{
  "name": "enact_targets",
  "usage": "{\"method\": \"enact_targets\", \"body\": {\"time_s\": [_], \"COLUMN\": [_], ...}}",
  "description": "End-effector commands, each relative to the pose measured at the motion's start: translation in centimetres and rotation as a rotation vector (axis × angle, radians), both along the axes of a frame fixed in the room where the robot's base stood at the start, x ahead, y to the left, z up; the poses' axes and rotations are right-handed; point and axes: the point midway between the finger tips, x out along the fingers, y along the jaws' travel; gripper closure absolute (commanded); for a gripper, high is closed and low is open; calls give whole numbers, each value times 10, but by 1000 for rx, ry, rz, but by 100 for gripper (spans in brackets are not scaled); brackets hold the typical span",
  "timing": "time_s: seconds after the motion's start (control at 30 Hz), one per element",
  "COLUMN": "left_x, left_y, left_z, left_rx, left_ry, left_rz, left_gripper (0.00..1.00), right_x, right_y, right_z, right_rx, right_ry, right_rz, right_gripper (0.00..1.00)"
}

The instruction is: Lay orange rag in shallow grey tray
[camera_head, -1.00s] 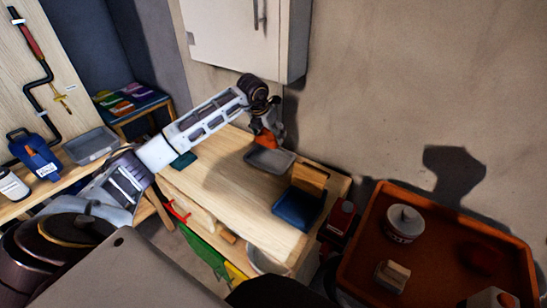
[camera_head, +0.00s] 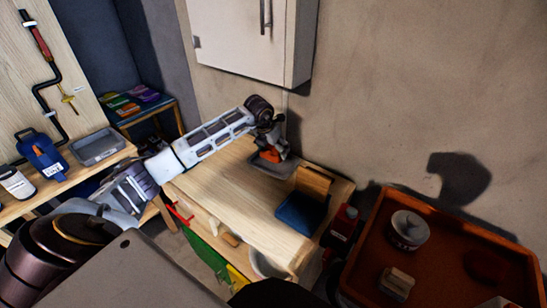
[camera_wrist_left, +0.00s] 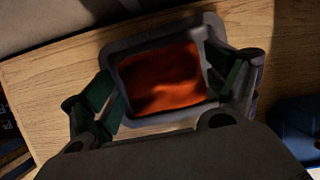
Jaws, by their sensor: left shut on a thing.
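The orange rag (camera_head: 269,155) is between the fingers of my left gripper (camera_head: 272,149), at the far side of the wooden table. In the left wrist view the rag (camera_wrist_left: 163,80) shows as a rumpled orange patch within the outline of the shallow grey tray (camera_wrist_left: 112,50). The finger pads stand at its left and right sides, and the gripper is shut on it. In the head view the tray (camera_head: 258,167) sits under the gripper, partly hidden by it. Whether the rag touches the tray floor I cannot tell. My right gripper is not in view.
A blue item (camera_head: 300,213) and a wooden block (camera_head: 314,180) are right of the tray. Another grey tray (camera_head: 98,158) lies on the left bench. An orange-brown bin (camera_head: 440,225) stands at right. The near middle of the table (camera_head: 225,190) is clear.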

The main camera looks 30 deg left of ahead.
Motion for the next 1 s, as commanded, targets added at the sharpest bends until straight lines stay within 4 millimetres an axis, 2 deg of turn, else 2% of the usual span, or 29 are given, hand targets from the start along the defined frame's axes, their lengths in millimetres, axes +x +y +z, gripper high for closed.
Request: {"method": "enact_targets", "body": {"time_s": [0.1, 0.47, 0.8, 1.0], "left_x": [0, 0, 0, 0], "left_y": [0, 0, 0, 0], "left_z": [-6, -8, -39, -44], "left_rx": [-1, 0, -1, 0], "left_ry": [-1, -1, 0, -2], "left_rz": [0, 0, 1, 0], "left_gripper": [40, 40, 40, 40], "right_x": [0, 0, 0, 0], "right_y": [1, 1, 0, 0], "right_z": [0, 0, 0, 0], "right_rx": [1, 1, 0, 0], "right_ry": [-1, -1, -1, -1], "right_rz": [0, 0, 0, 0], "right_gripper": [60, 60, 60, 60]}}
